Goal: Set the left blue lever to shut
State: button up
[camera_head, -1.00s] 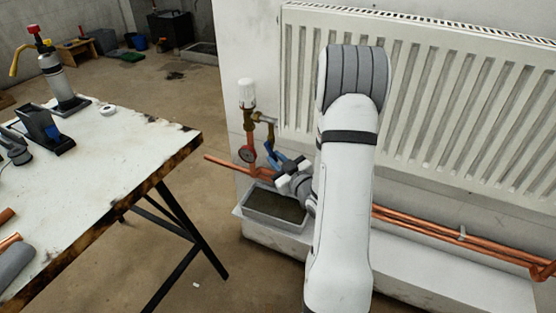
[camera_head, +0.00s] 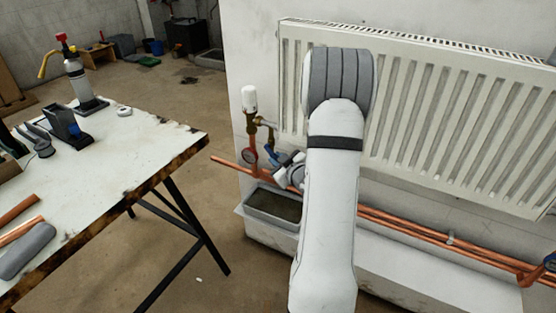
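The left blue lever (camera_head: 271,154) shows at the copper pipe below the radiator's left end, beside the red-rimmed gauge. Its right part is hidden behind my gripper. My gripper (camera_head: 284,166) is right at the lever, with its pale fingers overlapping it in the picture. I cannot tell whether the fingers touch the lever or how far apart they are. A second blue lever (camera_head: 550,262) shows at the right edge, partly cut off by the frame.
A white valve head (camera_head: 249,99) on brass fittings stands just above the lever. A grey tray (camera_head: 272,208) sits below it. The radiator (camera_head: 430,120) is behind my arm. A scorched white table (camera_head: 110,160) stands at left, with free floor between.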

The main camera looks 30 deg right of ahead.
jog(key=o, duration=0.5)
jog(key=shift+r, duration=0.2)
jog(key=shift+c, duration=0.2)
jog(key=shift+s, duration=0.1)
jog(key=v, duration=0.7)
jog(key=shift+s+p, duration=0.3)
jog(key=shift+s, duration=0.05)
